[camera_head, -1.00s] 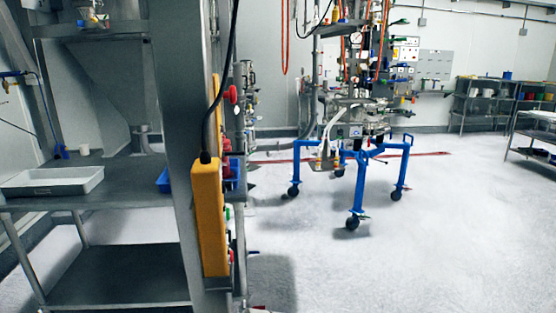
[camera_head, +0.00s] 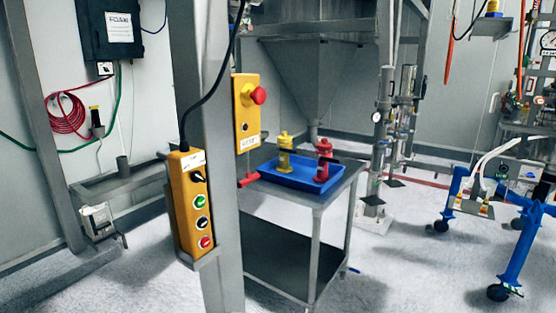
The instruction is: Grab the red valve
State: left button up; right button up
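A red valve (camera_head: 324,161) stands in the right part of a blue tray (camera_head: 306,186). A yellow valve (camera_head: 285,152) of similar shape stands to its left in the same tray. The tray sits on a grey metal table (camera_head: 318,203). A small red piece (camera_head: 248,180) shows at the table's left edge, beside the post; I cannot tell what it is. Neither of my grippers is in view.
A grey post (camera_head: 208,120) stands in front of the table's left side. It carries a yellow button box (camera_head: 190,205) and a yellow stop-button box (camera_head: 247,108). A blue wheeled frame (camera_head: 516,245) is at the right.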

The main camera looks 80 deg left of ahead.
aim_at(322, 176)
jog(key=i+j+u, duration=0.25)
jog(key=u, duration=0.2)
jog(key=i+u, duration=0.9)
jog(key=i+l+u, duration=0.2)
jog(key=i+u, duration=0.25)
jog(key=k, duration=0.05)
